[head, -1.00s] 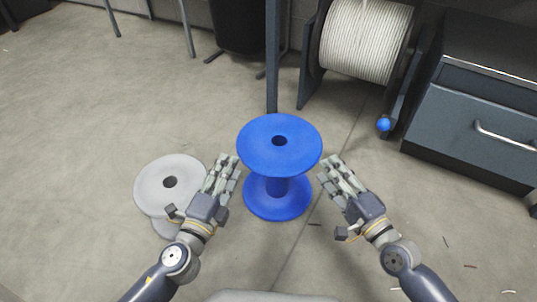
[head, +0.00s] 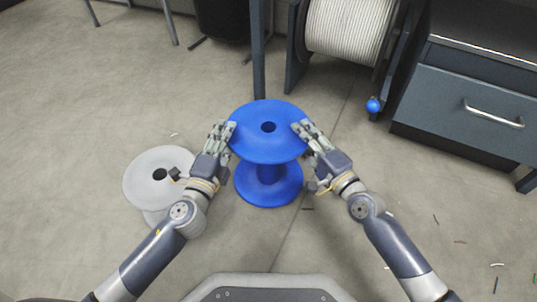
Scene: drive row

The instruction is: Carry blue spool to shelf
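The blue spool (head: 268,143) stands upright on the floor in the middle of the head view, its round top flange with a dark centre hole facing up. My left gripper (head: 226,128) is at the left edge of the top flange, and my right gripper (head: 301,127) is at its right edge. Fingers of both are extended and look open. The fingertips overlap the flange rim in the picture; whether they press on it I cannot tell. I cannot make out a clear shelf in view.
A light grey spool (head: 147,178) stands on the floor at left, partly behind my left arm. Beyond are a dark frame with a large white cable reel (head: 348,28), a blue ball (head: 373,106) and a drawer cabinet (head: 465,115). Floor at far left is free.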

